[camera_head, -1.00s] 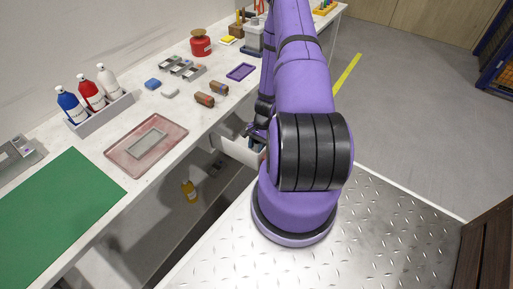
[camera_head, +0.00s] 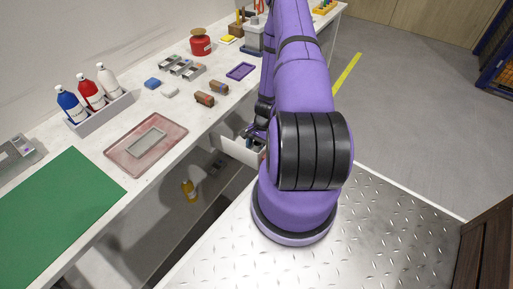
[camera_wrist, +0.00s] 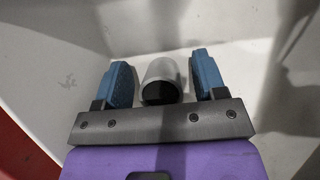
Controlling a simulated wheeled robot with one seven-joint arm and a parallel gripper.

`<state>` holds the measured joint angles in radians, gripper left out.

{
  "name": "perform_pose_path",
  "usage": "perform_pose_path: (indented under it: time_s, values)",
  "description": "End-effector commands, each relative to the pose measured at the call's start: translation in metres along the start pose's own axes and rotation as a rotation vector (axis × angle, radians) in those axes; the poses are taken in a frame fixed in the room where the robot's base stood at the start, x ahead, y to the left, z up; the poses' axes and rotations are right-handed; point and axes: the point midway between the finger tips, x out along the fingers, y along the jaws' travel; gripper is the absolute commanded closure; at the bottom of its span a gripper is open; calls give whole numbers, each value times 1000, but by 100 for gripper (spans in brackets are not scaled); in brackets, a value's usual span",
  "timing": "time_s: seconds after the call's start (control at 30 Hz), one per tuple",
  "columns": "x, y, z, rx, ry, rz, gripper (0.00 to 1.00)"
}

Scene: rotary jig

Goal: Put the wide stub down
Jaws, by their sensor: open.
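The wide stub, a grey cylinder with a dark end (camera_wrist: 162,80), lies on its side on the pale floor of a white drawer (camera_head: 236,150). My gripper (camera_wrist: 162,60) is open, with one blue finger on each side of the stub. A gap shows between each finger and the stub, so the jaws are around it but apart from it. In the head view my gripper is down at the open drawer, largely hidden by my purple arm, and the stub cannot be made out there.
The drawer's white walls stand close around my gripper. The white bench (camera_head: 190,125) above holds two brown cylinders (camera_head: 205,99), a pink tray (camera_head: 118,158), a purple tray (camera_head: 241,71), a bottle rack (camera_head: 102,115) and a green mat (camera_head: 58,205).

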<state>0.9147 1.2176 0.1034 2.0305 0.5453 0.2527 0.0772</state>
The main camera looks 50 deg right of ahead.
Motion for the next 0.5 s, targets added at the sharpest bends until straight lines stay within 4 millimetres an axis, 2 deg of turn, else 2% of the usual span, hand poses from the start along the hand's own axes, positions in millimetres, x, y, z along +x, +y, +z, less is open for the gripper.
perform_pose_path:
  time_s: [0.5]
  values:
    - [-89,-1,-1,-1,4,-2,36]
